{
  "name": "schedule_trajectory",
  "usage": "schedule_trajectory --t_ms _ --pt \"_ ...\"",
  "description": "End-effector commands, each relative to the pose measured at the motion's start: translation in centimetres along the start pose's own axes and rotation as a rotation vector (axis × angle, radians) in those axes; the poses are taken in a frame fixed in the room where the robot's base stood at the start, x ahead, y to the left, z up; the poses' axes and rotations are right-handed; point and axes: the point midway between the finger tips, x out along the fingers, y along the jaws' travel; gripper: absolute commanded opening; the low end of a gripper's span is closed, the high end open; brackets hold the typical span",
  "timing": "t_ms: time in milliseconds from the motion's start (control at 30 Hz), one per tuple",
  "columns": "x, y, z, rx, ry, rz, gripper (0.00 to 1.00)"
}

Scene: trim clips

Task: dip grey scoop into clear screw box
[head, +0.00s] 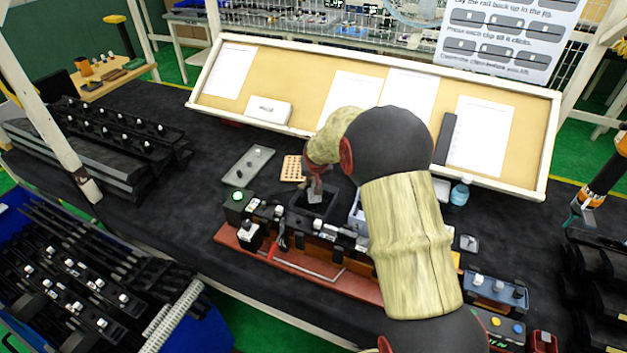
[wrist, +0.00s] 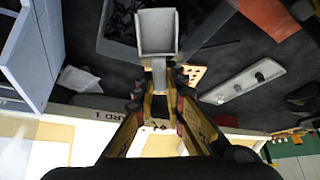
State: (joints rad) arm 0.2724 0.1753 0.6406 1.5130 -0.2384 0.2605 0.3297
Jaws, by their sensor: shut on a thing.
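The grey scoop (wrist: 157,33) has a square, open pan and a thin handle. My gripper (wrist: 158,88) is shut on the handle, and the pan points away from the fingers. In the head view my gripper (head: 316,172) holds the scoop (head: 315,197) over a dark open box (head: 327,210). In the wrist view a box with dark contents (wrist: 112,22) lies behind the pan. This may be the clear screw box; its walls do not read clearly as clear. I cannot tell whether the pan touches the contents. My forearm hides part of the bench to the right.
A pale blue bin (head: 357,214) stands just right of the dark box. A wooden peg board (head: 292,168) and grey tray (head: 248,166) lie to the left. A red-based fixture row (head: 300,262) runs along the front. A tilted board (head: 315,80) closes the back.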

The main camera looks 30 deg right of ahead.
Motion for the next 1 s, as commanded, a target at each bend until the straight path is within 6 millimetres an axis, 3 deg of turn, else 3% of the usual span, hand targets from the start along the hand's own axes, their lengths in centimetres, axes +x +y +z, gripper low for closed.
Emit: schedule_trajectory --t_ms 1000 --pt "2.6 0.0 3.5 0.000 0.013 -0.001 0.00"
